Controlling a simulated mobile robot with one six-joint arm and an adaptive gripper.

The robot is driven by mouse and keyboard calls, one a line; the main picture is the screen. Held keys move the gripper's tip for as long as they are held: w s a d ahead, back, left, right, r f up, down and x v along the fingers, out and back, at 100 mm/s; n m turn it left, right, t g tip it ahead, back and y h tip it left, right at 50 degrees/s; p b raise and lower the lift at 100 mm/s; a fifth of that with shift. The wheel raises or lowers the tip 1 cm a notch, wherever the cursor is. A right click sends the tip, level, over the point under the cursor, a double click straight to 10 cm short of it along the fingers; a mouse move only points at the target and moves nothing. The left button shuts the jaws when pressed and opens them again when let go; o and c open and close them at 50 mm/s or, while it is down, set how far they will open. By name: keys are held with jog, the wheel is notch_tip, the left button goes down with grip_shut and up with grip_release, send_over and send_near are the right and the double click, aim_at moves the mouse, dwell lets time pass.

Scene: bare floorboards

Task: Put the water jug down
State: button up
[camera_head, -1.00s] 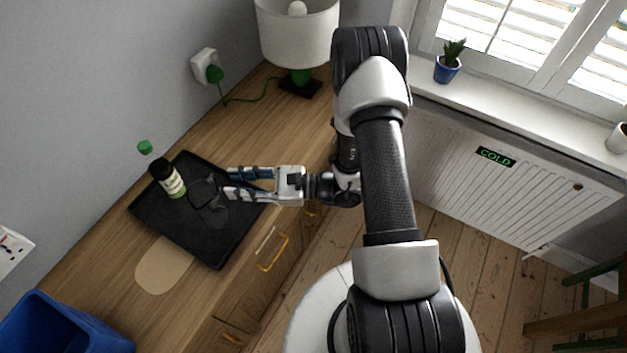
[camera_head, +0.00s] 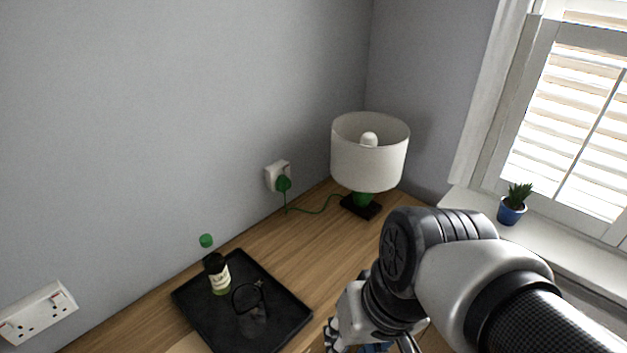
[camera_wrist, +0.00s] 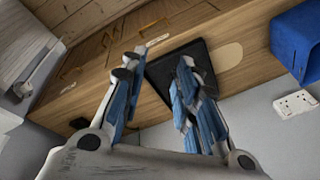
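The water jug (camera_head: 254,317) appears as a clear vessel with a dark rim or handle, standing on the black tray (camera_head: 206,315) in the head view. My gripper (camera_wrist: 155,67) is open in the wrist view, its two blue-padded fingers apart with nothing visible between them. The tray (camera_wrist: 158,77) shows beyond the fingertips. In the head view my gripper is low, right of the tray and apart from the jug, partly cut off by the bottom edge. I cannot make out the jug in the wrist view.
A dark bottle (camera_head: 217,276) with a pale label and green top stands on the tray's back left. A lamp (camera_head: 368,155) and a wall plug (camera_head: 281,178) are behind. The wooden counter (camera_head: 313,258) is clear between tray and lamp.

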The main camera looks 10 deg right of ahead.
jog(key=shift+w+d+r+n+t+h, duration=0.1)
jog(key=shift+d+r+n+t+h, duration=0.3)
jog(key=shift+d+r+t, duration=0.35)
jog(key=shift+w+d+r+n+t+h, duration=0.1)
jog(key=shift+d+r+n+t+h, duration=0.1)
jog(key=shift+d+r+t+h, duration=0.5)
jog(key=shift+d+g, duration=0.15)
jog(key=shift+g, duration=0.1)
